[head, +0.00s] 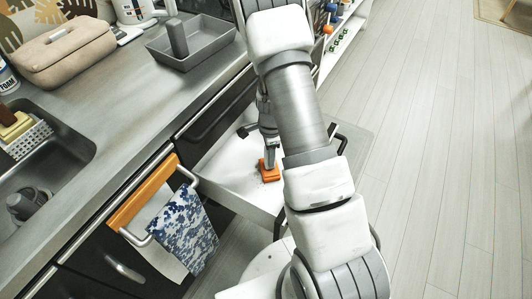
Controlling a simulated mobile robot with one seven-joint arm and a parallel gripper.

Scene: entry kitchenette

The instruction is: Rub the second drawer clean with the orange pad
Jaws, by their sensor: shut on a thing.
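The second drawer (237,187) is pulled out below the counter, its pale inside showing. My arm crosses in front and hides its right part. The orange pad (269,174) is on the drawer's floor or just above it; I cannot tell whether it touches. My gripper (270,160) points down into the drawer and is shut on the orange pad. A small dark patch of specks shows on the drawer floor beside the pad.
The counter (120,110) above holds a grey tray (205,55), a beige bag (62,52) and a sink (62,160). Open floor (440,150) lies right.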

